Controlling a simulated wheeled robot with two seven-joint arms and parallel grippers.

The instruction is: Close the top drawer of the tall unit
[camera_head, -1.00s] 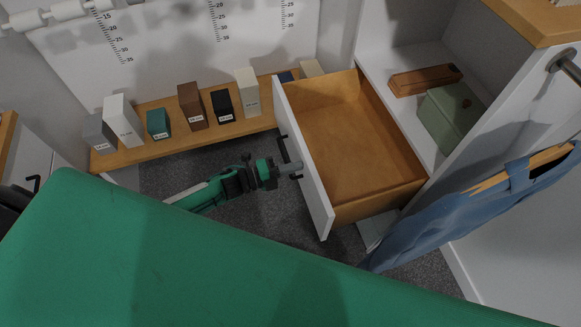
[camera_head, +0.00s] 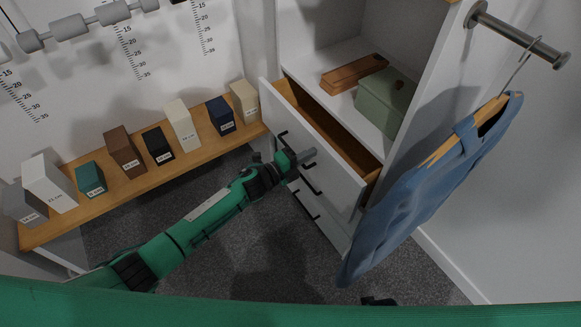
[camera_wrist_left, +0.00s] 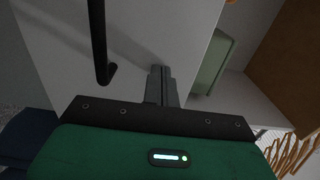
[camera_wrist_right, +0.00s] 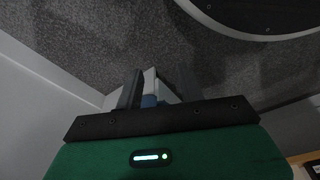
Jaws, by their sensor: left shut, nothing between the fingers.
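The tall unit (camera_head: 335,237) stands at the centre right with its top drawer partly pulled out. The drawer's white front (camera_head: 335,177) faces left and a strip of its wooden inside (camera_head: 335,132) shows behind it. My left gripper (camera_head: 309,156) is shut and empty, with its tips at the drawer front near the black handle. I cannot tell whether they touch it. In the left wrist view the shut fingers (camera_wrist_left: 161,84) lie over the white front, beside the handle (camera_wrist_left: 99,45).
A wooden box (camera_head: 354,74) and a green box (camera_head: 387,101) sit in the open compartment above the drawer. A blue garment (camera_head: 425,190) hangs close on the right from a rail (camera_head: 520,35). Several labelled blocks stand on a wooden bench (camera_head: 150,185) at left. Grey floor lies between.

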